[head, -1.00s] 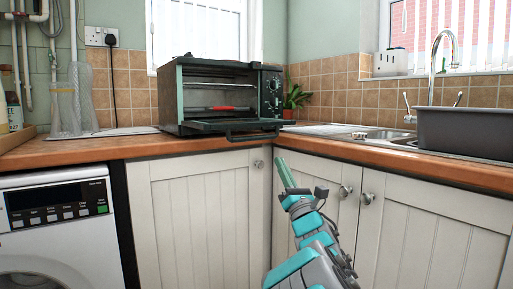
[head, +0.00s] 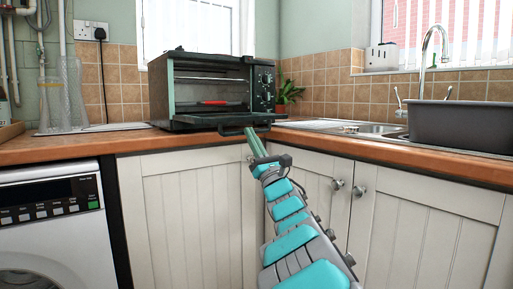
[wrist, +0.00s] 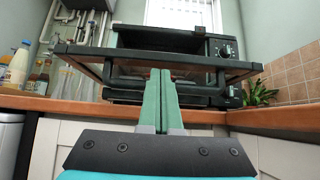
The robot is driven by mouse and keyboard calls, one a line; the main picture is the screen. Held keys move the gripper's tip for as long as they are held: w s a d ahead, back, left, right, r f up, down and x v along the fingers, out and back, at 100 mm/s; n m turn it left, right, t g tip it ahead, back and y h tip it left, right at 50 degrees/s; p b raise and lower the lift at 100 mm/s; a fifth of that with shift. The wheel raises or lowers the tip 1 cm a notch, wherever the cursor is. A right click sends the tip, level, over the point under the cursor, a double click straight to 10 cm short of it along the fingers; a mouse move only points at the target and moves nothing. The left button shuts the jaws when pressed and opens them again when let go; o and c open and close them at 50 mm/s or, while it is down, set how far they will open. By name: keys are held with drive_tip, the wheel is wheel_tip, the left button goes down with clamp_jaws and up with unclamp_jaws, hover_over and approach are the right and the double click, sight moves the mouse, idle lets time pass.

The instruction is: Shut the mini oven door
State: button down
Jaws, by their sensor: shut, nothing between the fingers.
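The mini oven (head: 212,88) stands on the wooden counter in the corner, and its dark body also shows in the wrist view (wrist: 160,40). Its door (head: 205,121) is open, folded down roughly level, with the handle (head: 243,130) along its front edge. In the wrist view the door (wrist: 90,52) is seen from low down, its underside showing. A red item (head: 214,103) lies inside the oven. My gripper (head: 250,131) is shut and empty. Its green fingertips (wrist: 160,73) are just below the door's front edge at the handle; I cannot tell whether they touch it.
A potted plant (head: 287,94) stands right of the oven. The sink (head: 376,129) and a grey basin (head: 462,125) are further right. Glass vases (head: 72,95) stand at left above the washing machine (head: 50,225). White cupboards (head: 190,215) are below the counter.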

drive_tip(key=shift+w+a+r, duration=0.25)
drive_tip(key=shift+w+r, duration=0.1)
drive_tip(key=shift+r, duration=0.15)
